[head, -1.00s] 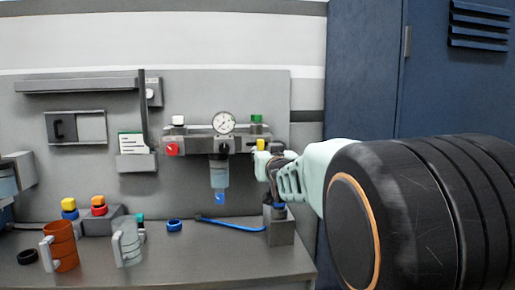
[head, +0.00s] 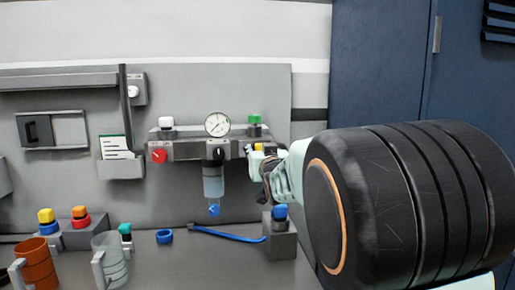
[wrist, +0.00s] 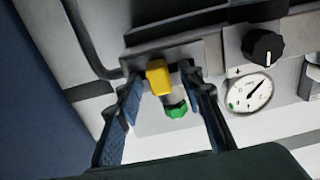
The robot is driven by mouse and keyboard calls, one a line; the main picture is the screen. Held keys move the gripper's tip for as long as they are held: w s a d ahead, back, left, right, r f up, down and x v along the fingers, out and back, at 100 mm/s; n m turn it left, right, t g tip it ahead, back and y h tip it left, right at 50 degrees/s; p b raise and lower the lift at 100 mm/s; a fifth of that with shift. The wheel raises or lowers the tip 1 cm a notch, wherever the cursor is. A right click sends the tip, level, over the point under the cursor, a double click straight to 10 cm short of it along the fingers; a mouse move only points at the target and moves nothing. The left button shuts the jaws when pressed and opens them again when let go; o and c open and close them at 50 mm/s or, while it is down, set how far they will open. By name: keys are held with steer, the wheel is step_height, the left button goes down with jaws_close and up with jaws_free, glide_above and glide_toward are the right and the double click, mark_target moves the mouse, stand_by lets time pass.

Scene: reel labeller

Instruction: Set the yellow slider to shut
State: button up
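The yellow slider (wrist: 158,77) is a small yellow block on a grey mount in the wrist view, with a green knob (wrist: 176,108) beside it. My gripper (wrist: 161,75) is open, with one fingertip on each side of the slider. Small gaps seem to show between the fingers and the yellow block; contact is hard to judge. In the head view my gripper (head: 262,165) is at the right end of the regulator unit, and only a little of the yellow slider (head: 258,147) shows above it. Which end of its travel the slider is at is unclear.
A round gauge (head: 217,124), a red knob (head: 159,156) and a hanging clear bowl (head: 213,183) are left of my gripper. A blue cabinet (head: 380,60) is at the right.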

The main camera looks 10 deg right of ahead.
steer(key=shift+s, duration=0.1)
jaws_close()
stand_by(0.5)
